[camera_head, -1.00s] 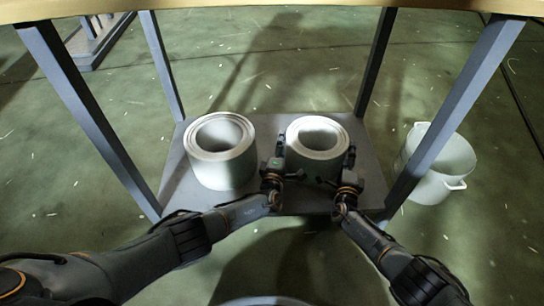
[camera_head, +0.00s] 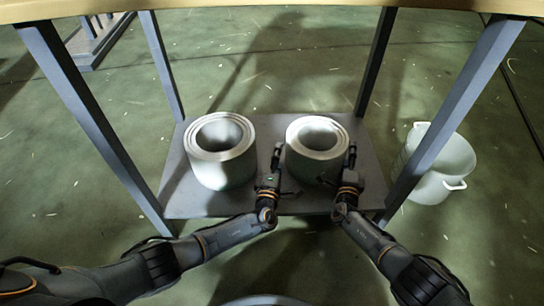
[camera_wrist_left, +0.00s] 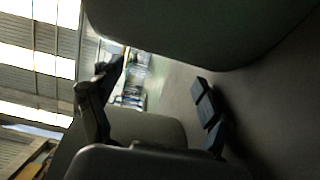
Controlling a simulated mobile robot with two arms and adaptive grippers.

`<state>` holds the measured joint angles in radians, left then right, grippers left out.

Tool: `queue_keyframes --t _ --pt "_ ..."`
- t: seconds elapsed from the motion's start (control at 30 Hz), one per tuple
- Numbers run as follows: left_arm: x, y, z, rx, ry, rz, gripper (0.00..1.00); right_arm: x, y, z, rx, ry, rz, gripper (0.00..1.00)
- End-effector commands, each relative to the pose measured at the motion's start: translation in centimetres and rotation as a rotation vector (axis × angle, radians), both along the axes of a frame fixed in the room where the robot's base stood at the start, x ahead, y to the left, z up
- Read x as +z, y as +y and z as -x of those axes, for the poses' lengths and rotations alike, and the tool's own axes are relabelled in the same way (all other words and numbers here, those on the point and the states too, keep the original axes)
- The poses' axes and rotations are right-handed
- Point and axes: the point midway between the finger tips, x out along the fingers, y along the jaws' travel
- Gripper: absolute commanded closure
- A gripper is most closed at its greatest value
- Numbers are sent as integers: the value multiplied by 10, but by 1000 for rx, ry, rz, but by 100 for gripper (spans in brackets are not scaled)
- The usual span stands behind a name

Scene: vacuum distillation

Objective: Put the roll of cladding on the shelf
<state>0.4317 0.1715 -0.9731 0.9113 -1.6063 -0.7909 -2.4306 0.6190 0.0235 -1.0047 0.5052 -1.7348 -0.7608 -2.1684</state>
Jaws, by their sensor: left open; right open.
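Two pale rolls of cladding stand upright on a low grey shelf (camera_head: 250,205) under a table. The left roll (camera_head: 222,165) is larger in the picture, and the right roll (camera_head: 312,160) stands beside it with a gap between. My left gripper (camera_head: 272,165) is open in that gap, by the left side of the right roll. My right gripper (camera_head: 350,165) is open at the right side of the same roll. Neither gripper holds anything. In the left wrist view the left gripper's dark fingers (camera_wrist_left: 160,95) are apart; a big dark curved surface fills the top.
The table's wooden top edge (camera_head: 270,6) runs above, and its grey legs (camera_head: 98,118) frame the shelf on both sides. White pots (camera_head: 440,165) stand on the green floor to the right. The shelf's back strip is bare.

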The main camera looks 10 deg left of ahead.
Motion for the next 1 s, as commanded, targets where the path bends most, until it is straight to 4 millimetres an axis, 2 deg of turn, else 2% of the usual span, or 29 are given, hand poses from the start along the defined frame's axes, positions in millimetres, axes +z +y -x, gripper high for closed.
queue_keyframes --t 0.2,0.47,0.67,1.0 --pt "-1 -1 19 -2 2 1 20 0 0 0 0 1 0 21" --pt "-1 -1 23 -1 1 0 20 5 0 0 -1 2 -3 21" --pt "-1 -1 22 -1 1 0 20 22 0 1 0 -1 -4 21" --pt "0 0 22 -1 1 0 20 69 0 0 -1 -2 -4 21"
